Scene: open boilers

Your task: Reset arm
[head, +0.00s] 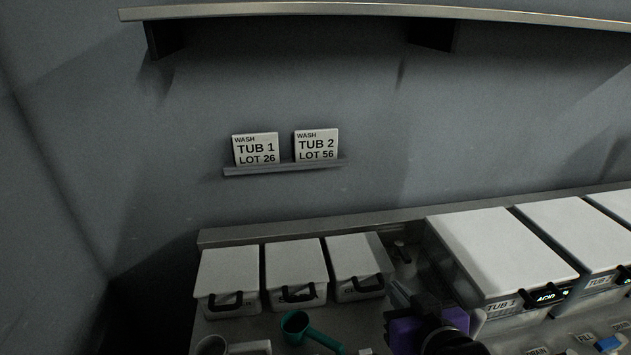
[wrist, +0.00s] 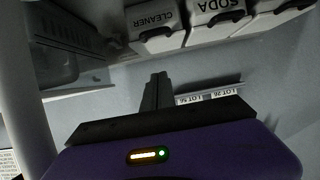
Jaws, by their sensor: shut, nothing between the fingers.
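My gripper (head: 408,288) is at the lower right of the head view, behind its purple wrist housing and in front of the large white tub marked TUB 1 (head: 500,250). In the wrist view its dark fingers (wrist: 157,92) are together, with nothing between them. They point toward the wall with the lot cards, apart from it.
Three white lidded bins (head: 297,265) stand on the counter, left of my gripper. A green scoop (head: 298,323) lies in front of them. Two wash cards, TUB 1 (head: 256,149) and TUB 2 (head: 317,146), stand on a wall ledge (head: 285,168). A long shelf (head: 300,12) runs above.

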